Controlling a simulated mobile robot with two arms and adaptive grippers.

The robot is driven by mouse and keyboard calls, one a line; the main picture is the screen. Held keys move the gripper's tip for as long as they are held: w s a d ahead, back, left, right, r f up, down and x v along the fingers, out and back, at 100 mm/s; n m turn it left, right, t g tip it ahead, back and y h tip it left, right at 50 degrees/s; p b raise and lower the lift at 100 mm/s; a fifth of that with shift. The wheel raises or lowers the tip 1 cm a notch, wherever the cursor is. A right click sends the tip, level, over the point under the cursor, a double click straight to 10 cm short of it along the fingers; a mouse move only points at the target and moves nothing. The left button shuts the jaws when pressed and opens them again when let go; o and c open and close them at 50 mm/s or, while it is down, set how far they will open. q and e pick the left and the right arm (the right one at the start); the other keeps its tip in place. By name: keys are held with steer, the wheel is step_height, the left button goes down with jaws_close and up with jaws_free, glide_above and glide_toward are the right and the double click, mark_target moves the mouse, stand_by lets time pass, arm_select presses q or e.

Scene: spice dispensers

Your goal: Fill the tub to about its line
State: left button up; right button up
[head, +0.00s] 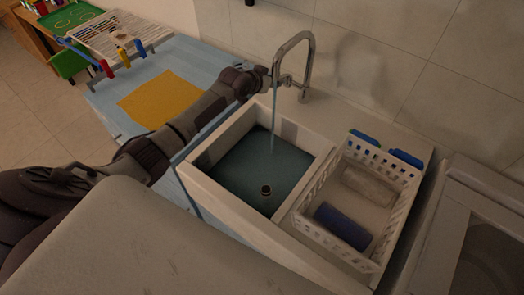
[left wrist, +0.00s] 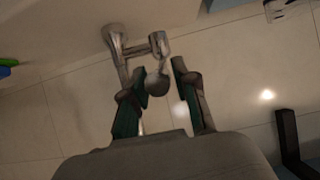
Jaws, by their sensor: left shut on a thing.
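The white tub (head: 215,180) is a square basin holding blue-green water (head: 240,168). A small dark round thing with a pale top (head: 266,190) shows in the water near the front corner. The chrome tap (head: 309,60) stands behind the tub, and a thin stream of water (head: 273,120) falls from its spout into the tub. My left gripper (head: 266,77) is at the tap's side handle. In the left wrist view its fingers (left wrist: 160,82) are on either side of the round handle knob (left wrist: 157,84), shut on it. I cannot make out a fill line. My right gripper is not in view.
A white basket (head: 296,226) with blue and pale items stands right of the tub. A blue table (head: 182,62) with an orange mat (head: 160,100) and a rack of coloured things (head: 110,35) lies at the left. The tiled wall is close behind the tap.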

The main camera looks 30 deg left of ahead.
arm_select(q)
steer(key=shift+s+f, duration=0.25)
steer(key=shift+f, duration=0.3)
steer(key=shift+s+f, duration=0.2)
steer(key=shift+f, duration=0.3)
steer(key=o, duration=1)
steer(key=shift+c, duration=0.2)
steer(key=shift+r, duration=0.1)
